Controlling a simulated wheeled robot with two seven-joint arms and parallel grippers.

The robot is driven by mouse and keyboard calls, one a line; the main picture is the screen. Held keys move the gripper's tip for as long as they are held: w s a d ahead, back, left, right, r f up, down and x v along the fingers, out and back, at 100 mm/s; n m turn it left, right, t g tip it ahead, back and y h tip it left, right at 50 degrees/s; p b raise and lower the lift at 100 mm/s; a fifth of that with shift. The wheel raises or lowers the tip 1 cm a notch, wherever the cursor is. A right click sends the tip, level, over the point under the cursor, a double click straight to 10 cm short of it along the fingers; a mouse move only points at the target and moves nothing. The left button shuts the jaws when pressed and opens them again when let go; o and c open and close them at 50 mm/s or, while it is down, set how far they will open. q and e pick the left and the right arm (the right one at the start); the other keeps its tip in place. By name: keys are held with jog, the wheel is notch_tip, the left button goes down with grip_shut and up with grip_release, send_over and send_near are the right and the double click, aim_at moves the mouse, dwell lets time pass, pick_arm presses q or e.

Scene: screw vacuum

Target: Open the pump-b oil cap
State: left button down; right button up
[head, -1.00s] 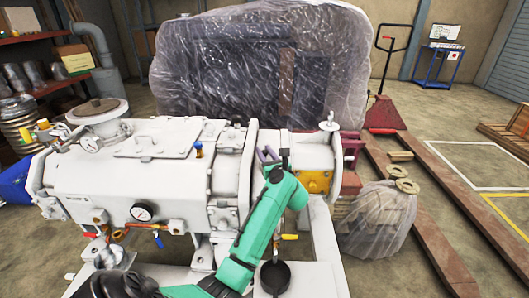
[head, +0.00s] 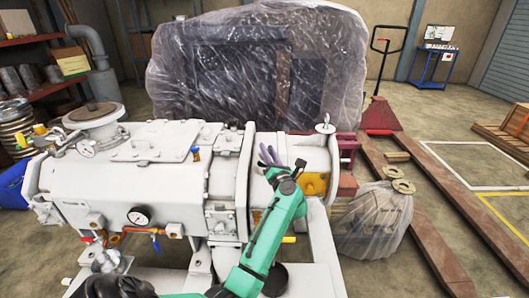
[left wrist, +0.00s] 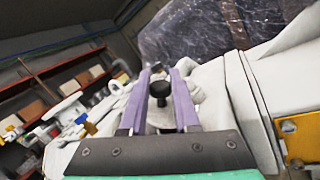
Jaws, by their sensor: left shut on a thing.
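The white pump (head: 140,180) stands across the left and middle of the head view. My left gripper (head: 269,155), with purple fingers, is over the pump's right end section. In the left wrist view, a black knob-like cap (left wrist: 159,90) with a dark stem sits between the two purple fingers of my left gripper (left wrist: 161,78), which is shut on it. The cap is not clearly visible in the head view. I cannot tell whether it is still seated or lifted. My right gripper is not in view.
A plastic-wrapped machine (head: 260,75) stands behind the pump. A pressure gauge (head: 139,215) and valves are on the pump's front. A wrapped bundle (head: 372,222) and a red pallet jack (head: 380,115) are at the right. Open floor lies at the far right.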

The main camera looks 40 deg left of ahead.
pick_arm(q)
jog(key=m+t, duration=0.1)
jog(key=w+d+m, duration=0.1)
jog(key=m, duration=0.1)
jog(key=shift+r+m+t, duration=0.1)
jog(key=shift+m+t, duration=0.2)
jog(key=shift+t, duration=0.1)
jog(key=m, duration=0.1)
jog(key=d+m+t, duration=0.1)
jog(key=m, duration=0.1)
jog(key=m+t, duration=0.1)
jog(key=shift+w+d+m+h+p, duration=0.2)
jog(key=shift+w+m+h+p, duration=0.1)
jog(key=shift+w+m+p, duration=0.1)
jog(key=shift+w+d+f+m+t+h+p, duration=0.25)
jog(key=shift+m+t+h, duration=0.3)
jog(key=shift+m, duration=0.8)
jog(key=shift+w+d+f+m+t+h+p, duration=0.15)
jog(key=shift+d+m+t+h, duration=0.3)
jog(key=shift+m, duration=0.95)
jog(key=shift+w+d+f+m+t+h+p, duration=0.25)
jog(key=shift+m+t+h, duration=0.4)
jog(key=shift+m, duration=0.7)
jog(key=c, duration=0.6)
grip_release()
jog(key=shift+c, duration=0.2)
